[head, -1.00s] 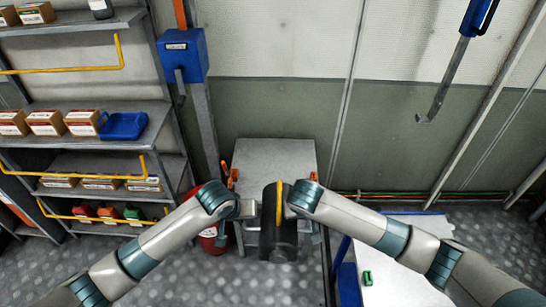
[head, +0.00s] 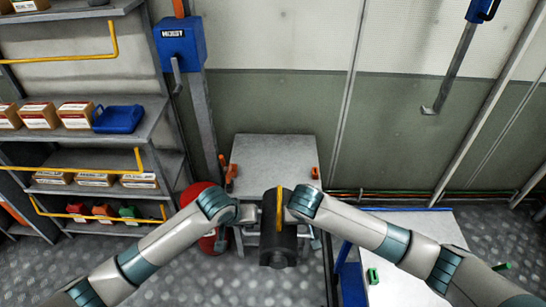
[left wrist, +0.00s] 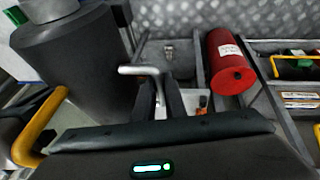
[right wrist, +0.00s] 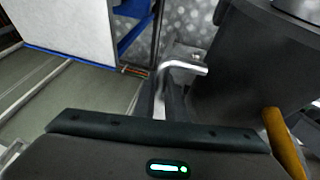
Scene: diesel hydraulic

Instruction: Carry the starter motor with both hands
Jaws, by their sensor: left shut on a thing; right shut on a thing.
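The starter motor (head: 278,240) is a dark cylinder with a yellow strap-like bar over it, held up in front of me in the head view. My left gripper (head: 247,211) is at its left side and my right gripper (head: 293,208) at its right side. In the left wrist view, the motor (left wrist: 75,60) fills the upper left and the fingers are shut on a silver bent handle (left wrist: 140,71). In the right wrist view, the motor (right wrist: 245,65) is at the right and the fingers are shut on another silver handle (right wrist: 185,65). The motor's far side is hidden.
A grey-topped bench (head: 275,157) stands straight ahead beyond the motor. A red cylinder (left wrist: 228,62) is left of it. Shelves with boxes (head: 75,140) are at the left. A pale table (head: 432,228) with a green item (head: 373,276) is at the right.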

